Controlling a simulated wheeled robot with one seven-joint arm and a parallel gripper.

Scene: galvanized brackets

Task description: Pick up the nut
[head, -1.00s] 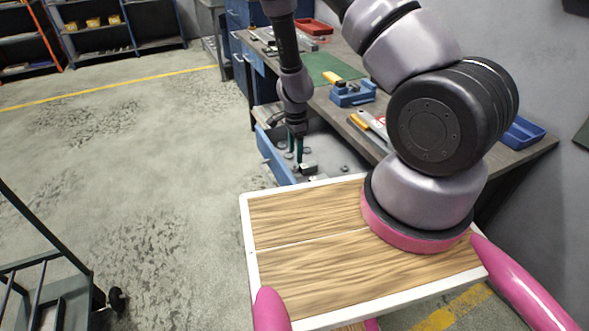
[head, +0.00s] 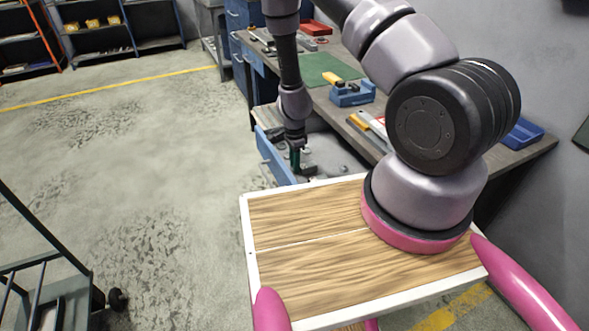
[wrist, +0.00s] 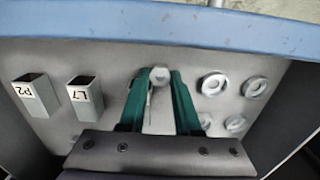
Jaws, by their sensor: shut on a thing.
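In the wrist view, my gripper (wrist: 160,78) has its two green fingers closed on a small grey hexagonal piece, the nut (wrist: 160,74). No hole shows in it from this angle. In the head view, my gripper (head: 295,158) reaches down into the open blue drawer (head: 274,156); the nut is too small to make out there. The drawer's blue front edge also shows across the top of the wrist view (wrist: 160,24).
Several round washer-like rings (wrist: 213,84) lie right of my fingers on the drawer floor. Two upright square metal tubes, labelled P2 (wrist: 36,95) and L7 (wrist: 85,95), stand to the left. A workbench (head: 375,101) with tools, including a blue vise (head: 352,94), is above the drawer.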

